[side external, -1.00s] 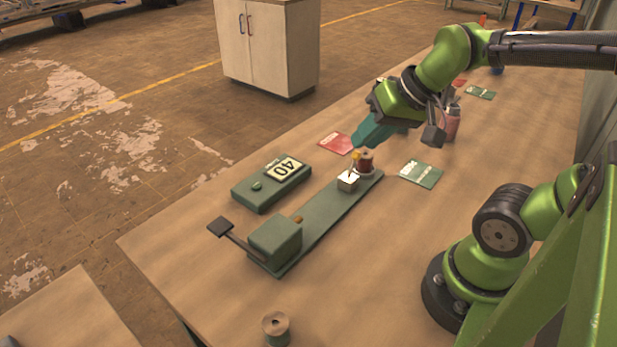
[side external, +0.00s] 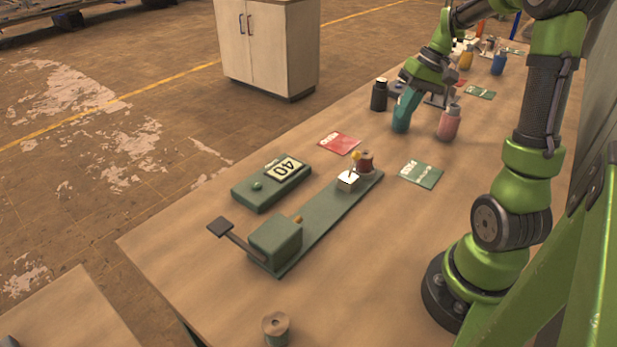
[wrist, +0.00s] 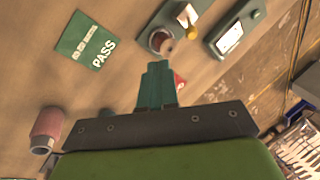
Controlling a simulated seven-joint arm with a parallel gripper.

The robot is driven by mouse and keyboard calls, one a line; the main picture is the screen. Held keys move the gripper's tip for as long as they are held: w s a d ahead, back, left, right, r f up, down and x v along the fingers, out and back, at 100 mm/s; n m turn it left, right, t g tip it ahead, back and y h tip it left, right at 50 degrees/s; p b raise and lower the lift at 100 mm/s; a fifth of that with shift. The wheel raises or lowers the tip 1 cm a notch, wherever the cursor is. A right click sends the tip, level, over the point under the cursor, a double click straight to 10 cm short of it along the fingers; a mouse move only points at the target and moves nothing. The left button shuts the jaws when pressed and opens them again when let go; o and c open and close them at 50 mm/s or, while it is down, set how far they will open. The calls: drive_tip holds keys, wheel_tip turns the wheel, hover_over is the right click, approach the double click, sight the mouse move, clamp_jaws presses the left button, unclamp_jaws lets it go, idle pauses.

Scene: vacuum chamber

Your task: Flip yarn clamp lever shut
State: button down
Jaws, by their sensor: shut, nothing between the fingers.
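The yarn clamp is a small white block (side external: 347,181) on a long green base (side external: 325,213). Its short lever with a yellow knob (side external: 355,156) stands up from the block, beside a dark red spool (side external: 366,162). In the wrist view the knob (wrist: 194,33), block (wrist: 187,14) and spool (wrist: 160,40) show beyond the fingertips. My gripper (side external: 400,127) has teal fingers pointing down, well behind and right of the clamp, apart from it. The fingers (wrist: 155,68) are together and empty.
A green meter (side external: 271,186) reading 40 lies left of the base. A red card (side external: 339,143) and a green PASS card (side external: 421,174) lie flat nearby. A pink bottle (side external: 449,123) and a black bottle (side external: 379,95) stand near my gripper. A loose spool (side external: 276,328) stands in front.

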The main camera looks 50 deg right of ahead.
approach(353, 165)
drive_tip(key=s+d+f, duration=0.2)
drive_tip(key=d+f, duration=0.2)
drive_tip(key=f, duration=0.1)
drive_tip(key=shift+w+a, duration=1.2)
drive_tip(key=shift+a, duration=0.1)
drive_tip(key=shift+a+r, duration=0.1)
drive_tip(key=shift+a, duration=0.05)
drive_tip(key=shift+a+r+h, duration=0.1)
drive_tip(key=shift+a+h, duration=0.05)
drive_tip(key=shift+h, duration=0.25)
